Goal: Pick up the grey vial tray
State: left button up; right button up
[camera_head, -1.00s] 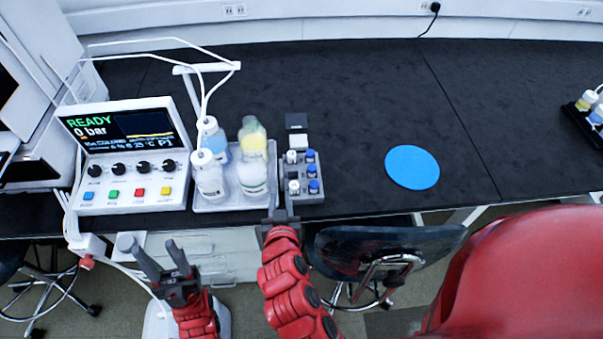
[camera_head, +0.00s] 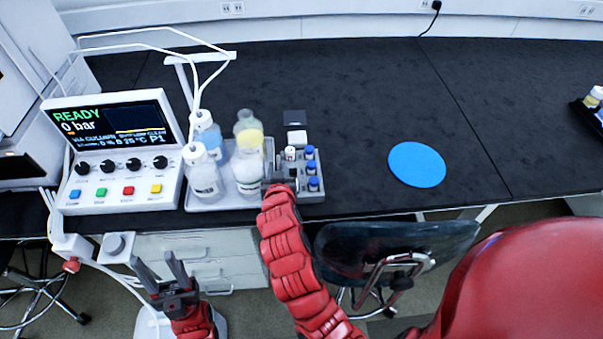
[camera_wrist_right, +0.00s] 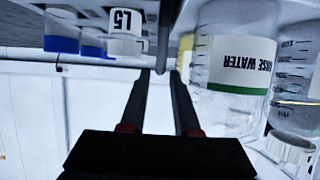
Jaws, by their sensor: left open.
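The grey vial tray (camera_head: 315,194) stands on the black bench, just right of the bottle tray, and holds several vials with blue or white caps. My right gripper (camera_head: 284,180) is at its left front side, partly hidden by my own red arm. In the right wrist view, the two dark fingers (camera_wrist_right: 162,75) are apart, with an upright grey bar (camera_wrist_right: 164,40) between their tips. I see no clear contact with it. My left gripper (camera_head: 164,277) is open and empty, low in front of the bench.
A light tray (camera_head: 211,201) with several bottles stands close on the left, the rinse water bottle (camera_wrist_right: 237,75) beside my right fingers. A control panel (camera_head: 115,150) is further left. A blue disc (camera_head: 417,164) lies right on otherwise clear bench. A chair (camera_head: 395,245) stands in front.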

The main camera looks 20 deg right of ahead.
aim_at(279, 165)
jog(key=shift+p+x, duration=0.3)
jog(key=shift+x, duration=1.45)
jog(key=shift+s, duration=0.1)
grip_shut()
